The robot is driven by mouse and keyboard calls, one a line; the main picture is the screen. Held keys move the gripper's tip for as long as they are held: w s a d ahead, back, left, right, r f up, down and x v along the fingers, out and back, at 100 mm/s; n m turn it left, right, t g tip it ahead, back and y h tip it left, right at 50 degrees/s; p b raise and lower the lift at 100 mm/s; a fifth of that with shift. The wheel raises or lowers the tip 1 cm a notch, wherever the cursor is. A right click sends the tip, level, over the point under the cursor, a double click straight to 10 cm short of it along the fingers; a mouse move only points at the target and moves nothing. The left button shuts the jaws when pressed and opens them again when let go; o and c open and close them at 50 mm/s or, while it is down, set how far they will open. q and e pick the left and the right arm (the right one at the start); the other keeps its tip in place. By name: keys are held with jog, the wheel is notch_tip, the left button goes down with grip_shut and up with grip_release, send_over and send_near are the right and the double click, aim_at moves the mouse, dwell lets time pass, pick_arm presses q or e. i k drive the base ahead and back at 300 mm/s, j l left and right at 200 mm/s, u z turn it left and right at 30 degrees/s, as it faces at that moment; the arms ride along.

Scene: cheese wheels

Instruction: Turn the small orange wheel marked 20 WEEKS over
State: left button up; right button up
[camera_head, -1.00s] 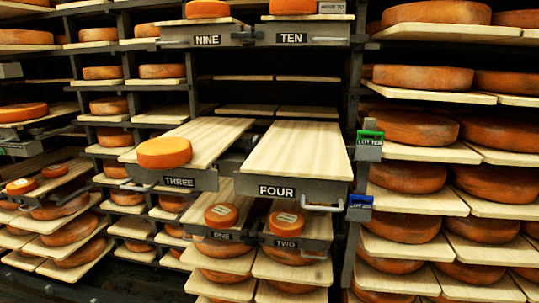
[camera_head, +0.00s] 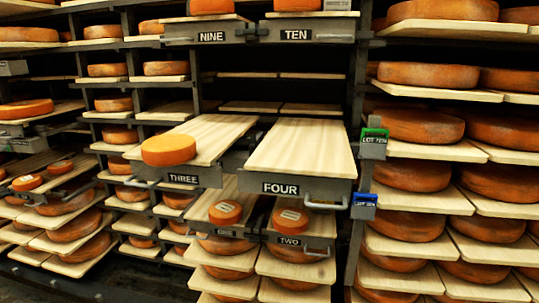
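Small orange wheels with pale labels sit on the pulled-out boards ONE (camera_head: 223,232) and TWO (camera_head: 290,241). The wheel on ONE (camera_head: 225,212) and the wheel on TWO (camera_head: 291,220) lie flat, label up. Two more small orange wheels lie at the far left, one in front (camera_head: 27,183) with a pale label and one behind it (camera_head: 60,167). The label text is too small to read, so I cannot tell which wheel is marked 20 WEEKS. Neither of my grippers is in view.
A larger orange wheel (camera_head: 169,151) sits on board THREE (camera_head: 213,137). Board FOUR (camera_head: 301,147) is bare. Both stick out above ONE and TWO. A green-topped holder (camera_head: 374,143) and a blue one (camera_head: 364,205) hang on the right post. Racks of big wheels flank both sides.

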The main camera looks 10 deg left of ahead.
aim_at(167, 150)
jog(key=i+j+u, duration=0.1)
jog(key=i+u, duration=0.95)
jog(key=k, duration=0.1)
